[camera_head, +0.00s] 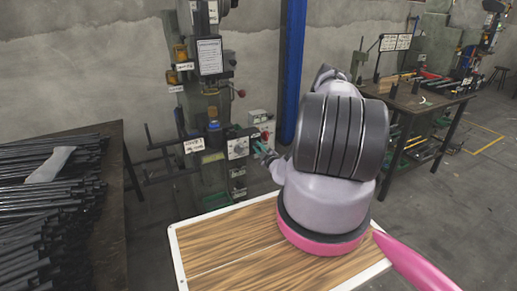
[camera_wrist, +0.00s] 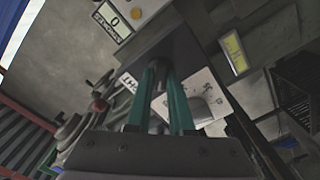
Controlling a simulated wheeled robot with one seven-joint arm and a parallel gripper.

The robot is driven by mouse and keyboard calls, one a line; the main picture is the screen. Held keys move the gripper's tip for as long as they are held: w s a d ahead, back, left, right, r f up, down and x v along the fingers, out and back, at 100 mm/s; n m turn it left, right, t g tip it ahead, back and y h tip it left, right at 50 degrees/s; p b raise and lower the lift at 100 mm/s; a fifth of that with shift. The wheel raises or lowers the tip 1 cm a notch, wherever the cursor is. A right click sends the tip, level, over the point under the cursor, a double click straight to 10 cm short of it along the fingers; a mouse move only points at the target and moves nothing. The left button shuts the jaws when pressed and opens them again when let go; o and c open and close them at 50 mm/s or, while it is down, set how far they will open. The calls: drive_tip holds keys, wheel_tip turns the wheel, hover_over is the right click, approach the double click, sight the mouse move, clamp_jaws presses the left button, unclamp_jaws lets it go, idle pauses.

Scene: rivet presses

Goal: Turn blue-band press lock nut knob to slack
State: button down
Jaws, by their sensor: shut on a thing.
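The press (camera_head: 210,105) is a grey-green column machine behind the wooden-topped table, with a small blue part on it. A white dial plate (camera_head: 238,148) sits on its front; in the wrist view the plate (camera_wrist: 207,98) carries scale marks and partly hidden lettering. My gripper (camera_head: 259,147) reaches the right side of this plate with its teal fingers. In the wrist view my gripper (camera_wrist: 160,80) is shut on a dark knob (camera_wrist: 158,72) standing out from the plate. The fingers hide much of the knob and the plate's middle, so its setting cannot be read.
A wooden-topped table with a white rim (camera_head: 178,258) lies below my arm. A rack of dark rods (camera_head: 50,200) stands at left. A blue post (camera_head: 292,70) rises behind my arm. A workbench (camera_head: 425,100) stands at right, with clear floor before it.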

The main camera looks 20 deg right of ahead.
drive_tip(key=n, duration=0.3)
drive_tip(key=shift+n, duration=0.3)
drive_tip(key=shift+a+f+n, duration=0.1)
drive_tip(key=shift+f+n, duration=0.05)
drive_tip(key=shift+n, duration=1.75)
drive_tip(key=c, duration=0.8)
unclamp_jaws()
drive_tip(key=shift+s, duration=0.1)
drive_tip(key=s, duration=1)
drive_tip(key=shift+s+d, duration=0.2)
drive_tip(key=shift+s, duration=0.15)
